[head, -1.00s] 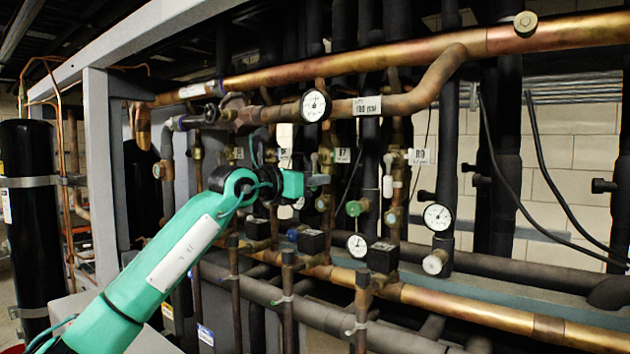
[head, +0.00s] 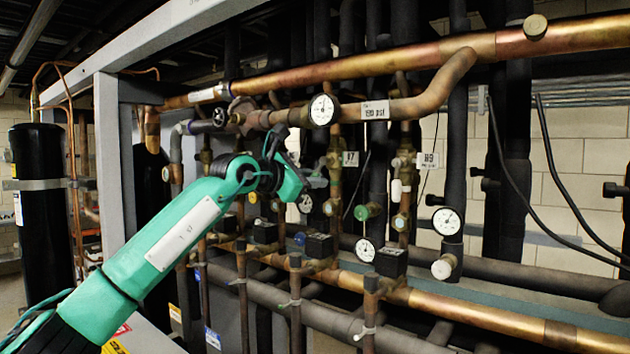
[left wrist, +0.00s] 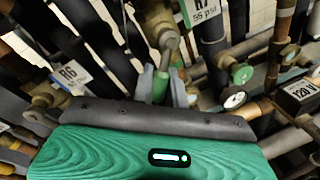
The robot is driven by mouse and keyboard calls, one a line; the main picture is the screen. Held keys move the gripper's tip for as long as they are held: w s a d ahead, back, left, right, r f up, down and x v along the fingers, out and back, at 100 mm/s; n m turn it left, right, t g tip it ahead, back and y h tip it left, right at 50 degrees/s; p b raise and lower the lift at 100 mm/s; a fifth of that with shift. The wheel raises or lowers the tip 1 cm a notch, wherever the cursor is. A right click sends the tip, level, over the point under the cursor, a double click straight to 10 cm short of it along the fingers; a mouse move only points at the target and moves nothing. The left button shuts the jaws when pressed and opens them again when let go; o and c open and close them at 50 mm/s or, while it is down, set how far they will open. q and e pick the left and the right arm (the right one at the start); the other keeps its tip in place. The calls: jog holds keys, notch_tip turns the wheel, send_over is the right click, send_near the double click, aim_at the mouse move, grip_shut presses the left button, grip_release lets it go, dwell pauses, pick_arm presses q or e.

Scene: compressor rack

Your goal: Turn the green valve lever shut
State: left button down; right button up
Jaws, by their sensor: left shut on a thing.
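The green valve lever (left wrist: 160,87) shows in the left wrist view as a short green handle below a brass valve body (left wrist: 158,22) with a grey stem. My left gripper (left wrist: 162,84) has its two grey fingers on either side of the lever and is shut on it. In the head view my left gripper (head: 316,181) reaches into the pipes left of the middle, its teal body tilted. There the lever is hidden or too small to make out. My right gripper is in neither view.
A round green cap (head: 368,211) sits on a pipe to the right of my gripper. A gauge (head: 323,110) and a copper pipe (head: 400,105) are above it. Black boxes (head: 391,262) stand below, with more copper piping. Vertical pipes crowd close around the hand.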

pick_arm(q)
jog(key=shift+r, duration=0.1)
dwell(0.3)
jog(key=c, duration=1.5)
grip_release()
jog(key=shift+s+a, duration=0.1)
jog(key=b+v, duration=0.5)
jog(key=v, duration=0.8)
jog(key=shift+s+a+b, duration=0.2)
jog(key=shift+s+b, duration=0.05)
jog(key=shift+b, duration=0.1)
jog(key=shift+o, duration=0.3)
